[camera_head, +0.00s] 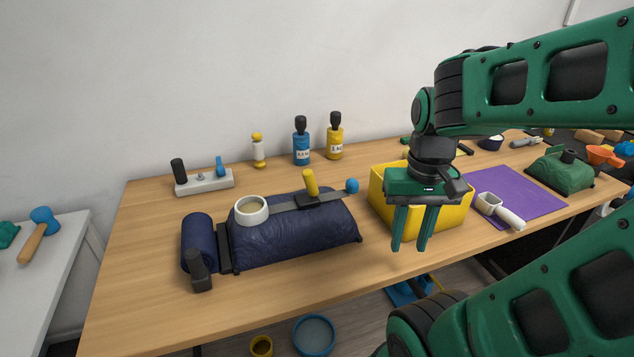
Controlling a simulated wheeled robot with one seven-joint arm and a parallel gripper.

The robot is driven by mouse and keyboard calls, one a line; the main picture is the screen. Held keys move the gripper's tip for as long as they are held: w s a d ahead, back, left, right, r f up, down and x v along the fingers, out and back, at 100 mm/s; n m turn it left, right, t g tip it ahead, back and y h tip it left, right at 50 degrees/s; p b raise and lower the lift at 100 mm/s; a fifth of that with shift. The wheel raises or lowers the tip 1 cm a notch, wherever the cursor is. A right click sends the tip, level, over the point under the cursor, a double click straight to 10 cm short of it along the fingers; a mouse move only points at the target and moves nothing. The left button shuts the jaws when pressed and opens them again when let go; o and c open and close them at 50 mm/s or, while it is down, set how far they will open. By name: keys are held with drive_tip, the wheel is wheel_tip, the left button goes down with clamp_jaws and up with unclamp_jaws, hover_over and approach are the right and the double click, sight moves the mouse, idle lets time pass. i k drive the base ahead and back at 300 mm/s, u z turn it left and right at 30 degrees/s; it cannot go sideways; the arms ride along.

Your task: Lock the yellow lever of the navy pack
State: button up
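The navy pack (295,237) lies on the wooden table, left of the middle. Its yellow lever (311,183) stands nearly upright from a dark mount on top of the pack, tilted slightly left. A grey bar runs along the top between a white ring (251,210) and a blue knob (352,186). A navy roll (198,238) is at the pack's left end, with a black handle in front. My gripper (408,249) points down with its fingers apart and nothing between them. It is right of the pack, in front of the yellow bin, and touches neither lever nor pack in this view.
The yellow bin (380,205) stands right of the pack. Blue (301,145) and yellow (335,140) bottles and a white block (204,182) with knobs stand behind it. A purple mat (535,196) and a green pack (562,170) are farther right. The front left table is clear.

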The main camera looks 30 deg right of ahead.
sight(308, 176)
drive_tip(key=z, duration=1.6)
drive_tip(key=k, duration=1.05)
drive_tip(key=u, duration=1.7)
drive_tip(key=i, duration=1)
drive_tip(key=z, duration=0.05)
